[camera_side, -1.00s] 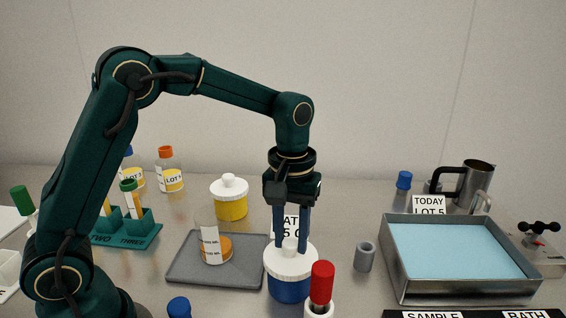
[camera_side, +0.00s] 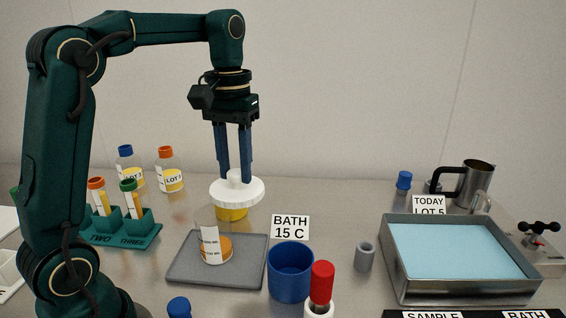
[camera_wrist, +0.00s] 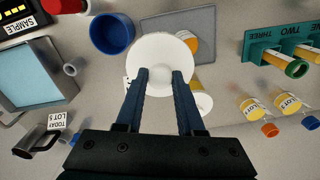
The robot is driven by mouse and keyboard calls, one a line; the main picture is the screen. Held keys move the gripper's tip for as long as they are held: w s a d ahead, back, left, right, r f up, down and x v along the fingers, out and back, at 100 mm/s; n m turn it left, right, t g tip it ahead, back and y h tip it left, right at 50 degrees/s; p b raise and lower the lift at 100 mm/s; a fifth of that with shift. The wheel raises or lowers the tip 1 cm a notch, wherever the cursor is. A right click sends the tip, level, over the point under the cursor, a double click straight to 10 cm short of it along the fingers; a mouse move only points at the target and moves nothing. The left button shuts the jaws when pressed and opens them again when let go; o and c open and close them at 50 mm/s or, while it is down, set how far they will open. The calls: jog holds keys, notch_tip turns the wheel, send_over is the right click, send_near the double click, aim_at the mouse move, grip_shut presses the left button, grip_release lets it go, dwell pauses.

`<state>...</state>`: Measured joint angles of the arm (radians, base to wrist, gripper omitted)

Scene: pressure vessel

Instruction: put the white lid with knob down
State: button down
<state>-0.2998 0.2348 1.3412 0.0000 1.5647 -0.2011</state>
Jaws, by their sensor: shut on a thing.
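My gripper (camera_side: 236,178) is shut on the knob of the white lid (camera_side: 255,192) and holds it in the air, roughly level. In the wrist view the lid (camera_wrist: 160,52) is a white disc below the fingers (camera_wrist: 163,78). The blue pot (camera_side: 290,275) stands uncovered on the bench; it also shows open in the wrist view (camera_wrist: 107,45). In the side view the held lid overlaps a yellow jar (camera_side: 232,214) and hides its top. The wrist view shows that jar's white lid (camera_wrist: 204,104) beside my fingers, apart from the held lid.
A grey tray (camera_side: 187,272) carries a labelled beaker with orange contents (camera_side: 217,249). A BATH 15 C sign (camera_side: 290,227) stands behind the blue pot. Right are a grey cylinder (camera_side: 364,257), red-capped tube (camera_side: 321,285) and water bath (camera_side: 455,249). Bottles and a tube rack (camera_side: 122,233) stand left.

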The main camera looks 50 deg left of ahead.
aim_at(243, 200)
jog(key=shift+s+d+r, duration=0.2)
jog(key=d+m, duration=0.1)
jog(key=s+d+f+m, duration=0.1)
jog(key=d+f+m, duration=0.1)
jog(key=m, duration=0.1)
jog(key=shift+s+d, duration=0.15)
jog(key=shift+s, duration=0.15)
jog(key=shift+d+f+m, duration=0.25)
jog(key=shift+f+m, duration=0.25)
jog(key=shift+m, duration=0.6)
jog(key=shift+w+a+r, duration=0.1)
jog(key=shift+w+r, duration=0.2)
jog(key=shift+r, duration=0.05)
jog(key=w+a, duration=0.2)
jog(key=a, duration=0.1)
jog(key=w+a, duration=0.1)
jog(key=shift+w+a+r, duration=0.2)
jog(key=shift+a+r, duration=0.15)
jog(key=shift+a, duration=0.05)
jog(key=s+a+f+n, duration=0.2)
jog(key=a+f+n, duration=0.1)
jog(key=a, duration=0.8)
jog(key=s+a+f+n, duration=0.2)
jog(key=a+f+n, duration=0.1)
jog(key=a, duration=0.9)
notch_tip(243, 200, down, 10)
jog(key=shift+s+d+r, duration=0.1)
jog(key=shift+d, duration=0.05)
